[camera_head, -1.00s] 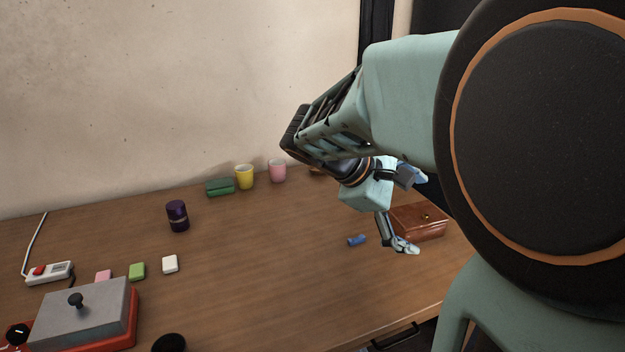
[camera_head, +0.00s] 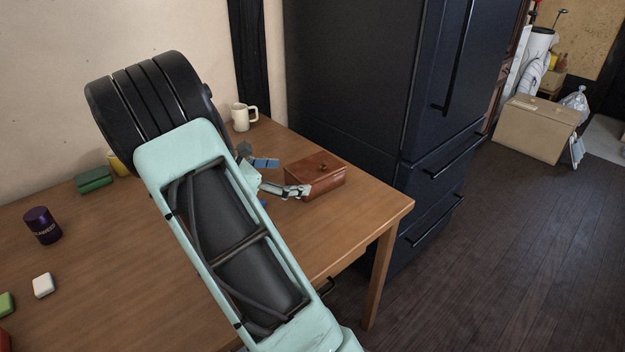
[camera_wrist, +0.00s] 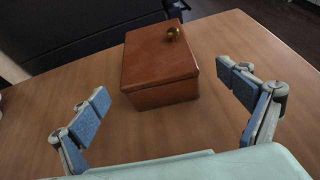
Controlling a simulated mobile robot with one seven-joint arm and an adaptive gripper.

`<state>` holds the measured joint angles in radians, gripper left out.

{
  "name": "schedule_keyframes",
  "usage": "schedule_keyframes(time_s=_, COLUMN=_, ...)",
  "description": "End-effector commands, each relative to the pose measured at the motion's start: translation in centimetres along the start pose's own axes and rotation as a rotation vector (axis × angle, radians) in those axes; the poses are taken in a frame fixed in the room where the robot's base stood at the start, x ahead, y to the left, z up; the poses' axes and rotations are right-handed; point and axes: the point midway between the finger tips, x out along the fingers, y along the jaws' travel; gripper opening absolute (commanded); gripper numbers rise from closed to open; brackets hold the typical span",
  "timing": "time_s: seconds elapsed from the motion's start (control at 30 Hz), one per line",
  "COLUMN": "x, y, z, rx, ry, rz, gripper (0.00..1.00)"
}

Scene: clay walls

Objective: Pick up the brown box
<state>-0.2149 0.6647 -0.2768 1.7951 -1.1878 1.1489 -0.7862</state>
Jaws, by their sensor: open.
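The brown box (camera_head: 316,175) is a reddish-brown lidded box with a small brass knob. It sits on the wooden table near its right end. In the wrist view the box (camera_wrist: 160,68) lies ahead of my gripper (camera_wrist: 168,112), between the lines of the two blue-padded fingers. The fingers are spread wide and hold nothing. In the head view my gripper (camera_head: 282,177) is just left of the box, and my arm hides part of it. Whether a finger touches the box in the head view I cannot tell.
The wooden table (camera_head: 120,265) ends just right of the box. A dark fridge (camera_head: 350,80) stands behind it. A white mug (camera_head: 243,116), green block (camera_head: 93,179) and purple can (camera_head: 42,225) are further left. A large cardboard box (camera_head: 535,128) is on the floor.

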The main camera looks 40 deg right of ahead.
Motion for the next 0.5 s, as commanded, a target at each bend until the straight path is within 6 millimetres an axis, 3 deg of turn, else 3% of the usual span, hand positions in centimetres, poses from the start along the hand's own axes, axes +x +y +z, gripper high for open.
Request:
schedule_keyframes(time_s=0.13, x=2.7, y=-0.1, z=-0.2, rx=0.002, ry=0.000, rz=-0.004, gripper=0.94)
schedule_keyframes(time_s=0.5, x=6.5, y=0.1, z=-0.1, rx=0.004, ry=0.000, rz=-0.004, gripper=0.94)
